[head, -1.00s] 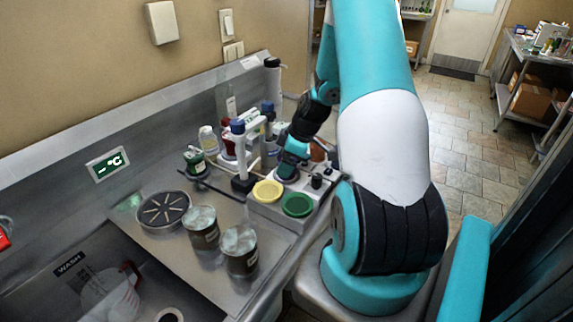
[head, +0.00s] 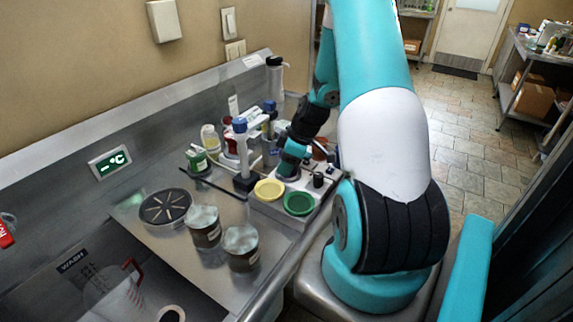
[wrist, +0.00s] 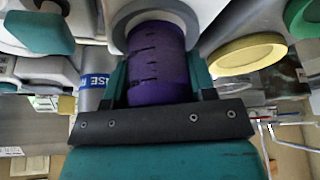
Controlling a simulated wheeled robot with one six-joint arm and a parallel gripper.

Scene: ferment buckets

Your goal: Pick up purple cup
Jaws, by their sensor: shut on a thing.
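The purple cup (wrist: 158,65) shows in the wrist view, between the two fingers of my gripper (wrist: 158,85). It has dark marks on its side and a pale rim or base at its upper end in the picture. My gripper is shut on the cup. In the head view my gripper (head: 290,165) is over the white block with the coloured cups, and my arm hides the purple cup there. I cannot tell whether the cup is clear of the block.
A yellow cup (head: 269,190) and a green cup (head: 299,203) sit in the white block (head: 262,208) close to my gripper. A stand with a blue top (head: 240,150) is just left. Two jars (head: 241,247) and a round drain (head: 165,208) are nearer on the steel counter.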

